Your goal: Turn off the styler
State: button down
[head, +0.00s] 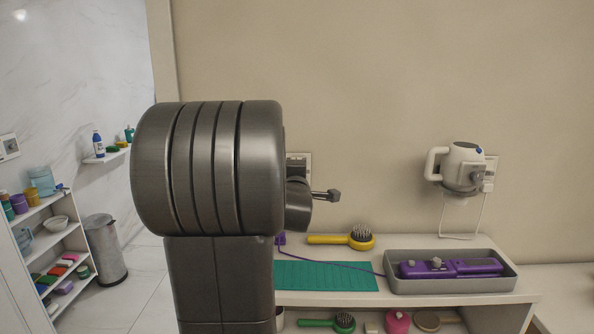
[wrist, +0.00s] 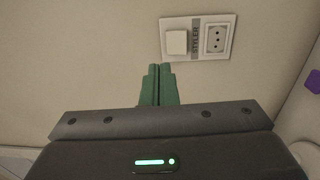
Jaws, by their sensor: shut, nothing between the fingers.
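The styler (head: 450,268) is purple and lies in a grey tray (head: 400,286) on the shelf top in the head view. Its purple cord (head: 330,258) runs left and goes behind my arm. In the wrist view a white wall plate has a square rocker switch (wrist: 176,42), a label reading STYLER (wrist: 195,42) and a socket (wrist: 215,39) with nothing plugged in. My gripper (wrist: 159,67) has green fingers, shut and empty, with tips just below and left of the switch. I cannot tell whether they touch the wall. In the head view my arm hides the gripper and part of the plate (head: 299,160).
A white hair dryer (head: 462,165) hangs on the wall at right. A yellow brush (head: 345,239) and a green mat (head: 325,276) lie on the shelf top. Several items sit on the lower shelf. A purple thing (wrist: 313,80) shows at the wrist view's right edge.

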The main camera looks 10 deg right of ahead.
jog(key=shift+r+v, duration=0.2)
jog(key=shift+v, duration=1.1)
jog(key=shift+r+v, duration=0.25)
jog(key=shift+v, duration=1.1)
jog(key=shift+w, duration=0.1)
